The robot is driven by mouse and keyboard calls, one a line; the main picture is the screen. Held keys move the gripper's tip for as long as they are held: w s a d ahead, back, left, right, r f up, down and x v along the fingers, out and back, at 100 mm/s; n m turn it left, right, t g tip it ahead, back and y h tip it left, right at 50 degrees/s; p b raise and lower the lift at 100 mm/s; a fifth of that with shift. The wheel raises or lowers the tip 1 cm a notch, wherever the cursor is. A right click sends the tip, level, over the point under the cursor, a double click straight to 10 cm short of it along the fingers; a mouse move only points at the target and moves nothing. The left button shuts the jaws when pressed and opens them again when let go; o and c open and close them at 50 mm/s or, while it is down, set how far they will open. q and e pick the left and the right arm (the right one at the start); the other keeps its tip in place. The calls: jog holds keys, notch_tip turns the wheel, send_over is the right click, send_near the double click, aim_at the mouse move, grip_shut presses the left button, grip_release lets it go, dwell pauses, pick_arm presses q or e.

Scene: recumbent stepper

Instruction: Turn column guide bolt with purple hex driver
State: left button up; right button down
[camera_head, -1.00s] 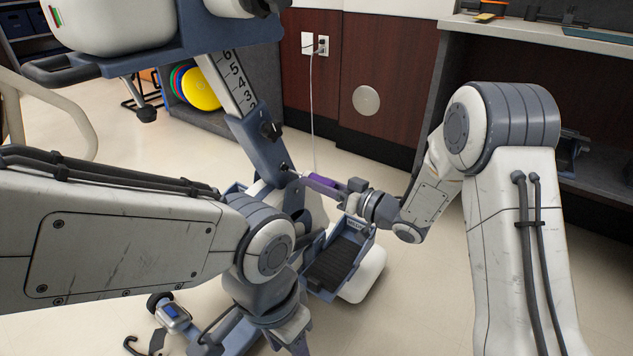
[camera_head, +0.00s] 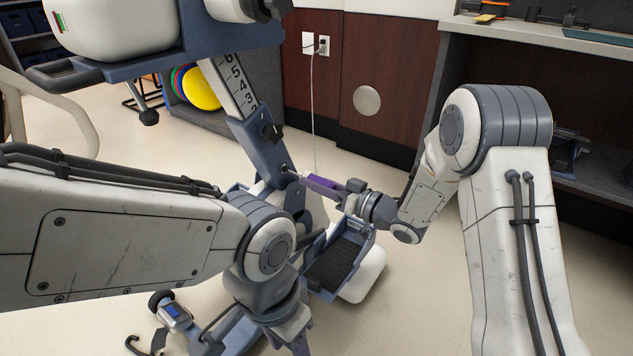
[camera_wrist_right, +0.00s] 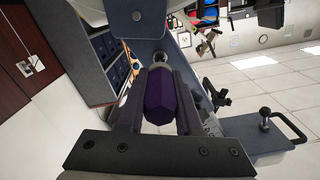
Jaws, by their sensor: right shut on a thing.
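The purple hex driver (camera_head: 321,183) is in my right gripper (camera_head: 336,189), held by its handle and pointing left at the blue-grey column (camera_head: 256,149). In the right wrist view the purple handle (camera_wrist_right: 160,97) lies between the two dark fingers of my right gripper (camera_wrist_right: 160,78). The driver's far end reaches the lower part of the column. The column guide bolt is not clearly visible at that end, so I cannot tell whether the driver is seated in it.
The stepper's black pedal (camera_head: 334,262) is below the driver. A dark knob (camera_head: 270,131) sits on the column above it. A shelf unit (camera_head: 540,35) stands at the right, and a cord (camera_head: 313,110) hangs from the wall outlet. Pale floor is open at the lower right.

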jog(key=shift+w+a, duration=0.15)
jog(key=shift+a, duration=0.05)
dwell(0.7)
jog(key=m+p, duration=0.3)
jog(key=p, duration=0.1)
jog(key=m+p, duration=0.6)
jog(key=p, duration=0.1)
jog(key=shift+a+r+p, duration=0.15)
jog(key=shift+r+p, duration=0.2)
jog(key=m+p, duration=0.7)
jog(key=m, duration=0.4)
jog(key=shift+p, duration=0.4)
jog(key=shift+f+m, duration=0.2)
jog(key=shift+m, duration=0.3)
jog(key=shift+d, duration=0.35)
jog(key=p+v, duration=0.1)
jog(key=v, duration=0.3)
jog(key=shift+s+d, duration=0.5)
jog(key=shift+d, duration=0.05)
jog(key=p+v, duration=0.2)
jog(key=v, duration=0.6)
dwell(1.6)
